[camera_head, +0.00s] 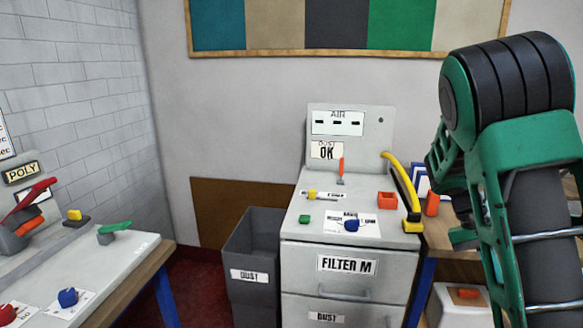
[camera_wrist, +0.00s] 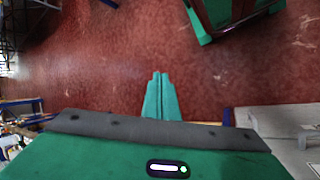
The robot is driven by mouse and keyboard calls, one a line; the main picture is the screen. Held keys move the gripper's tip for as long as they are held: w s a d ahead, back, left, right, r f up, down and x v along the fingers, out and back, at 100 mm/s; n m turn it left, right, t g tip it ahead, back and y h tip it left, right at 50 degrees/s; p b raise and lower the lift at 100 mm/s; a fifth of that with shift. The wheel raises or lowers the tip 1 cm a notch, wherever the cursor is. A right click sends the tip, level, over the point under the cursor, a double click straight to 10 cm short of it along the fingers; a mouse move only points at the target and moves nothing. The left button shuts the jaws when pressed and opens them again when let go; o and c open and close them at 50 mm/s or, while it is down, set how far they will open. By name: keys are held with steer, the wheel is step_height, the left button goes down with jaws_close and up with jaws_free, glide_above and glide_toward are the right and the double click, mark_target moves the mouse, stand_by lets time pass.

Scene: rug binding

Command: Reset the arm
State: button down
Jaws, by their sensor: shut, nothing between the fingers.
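My green and black arm (camera_head: 495,150) stands raised and bent at the right of the head view. In the wrist view my gripper (camera_wrist: 160,80) points out over the red floor (camera_wrist: 110,60). Its two green fingers are together with nothing between them. No object is near the fingertips. In the head view the gripper's fingers cannot be made out.
A grey filter cabinet (camera_head: 300,255) stands in the middle with a yellow handle (camera_head: 402,190) at its right edge. A dark dust bin (camera_head: 252,250) stands to its left. A workbench (camera_head: 100,270) is at left, a wooden table (camera_head: 440,238) at right. Floor below the gripper is clear.

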steer(key=s+a+r+t+y, duration=0.2)
steer(key=s+a+t, duration=0.1)
steer(key=s, duration=0.7)
steer(key=s+a+r+t+y, duration=0.1)
steer(key=s+a, duration=0.4)
steer(key=s, duration=0.5)
steer(key=shift+r+t+y, duration=0.4)
steer(key=shift+r+t, duration=0.15)
steer(key=shift+t, duration=0.45)
steer(key=shift+w+f, duration=0.25)
steer(key=shift+w, duration=0.35)
stand_by(0.5)
